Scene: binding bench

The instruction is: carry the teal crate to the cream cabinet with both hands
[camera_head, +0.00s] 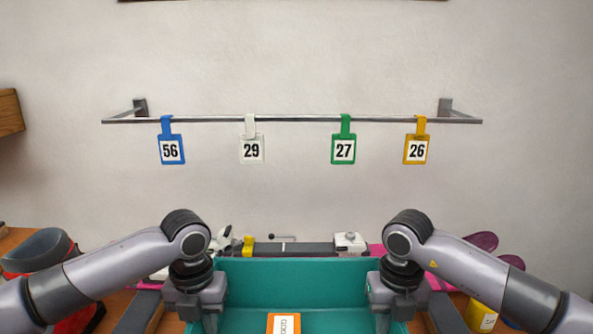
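The teal crate (297,282) is at the bottom centre, with its far wall and part of its floor in view. The near part is cut off by the picture's lower edge. An orange item with a white label (284,324) lies in it. My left gripper (207,318) points down at the crate's left side, and my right gripper (385,318) points down at its right side. The fingertips are partly hidden or cut off, so I cannot tell whether they are closed on the side walls. No cream cabinet shows in this view.
A wooden bench with a dark bowl-like item (38,250), a grey bar (290,249), a yellow labelled container (481,316) and purple items (482,241) lies around and behind the crate. A wall rail (290,119) carries blue, white, green and yellow number tags.

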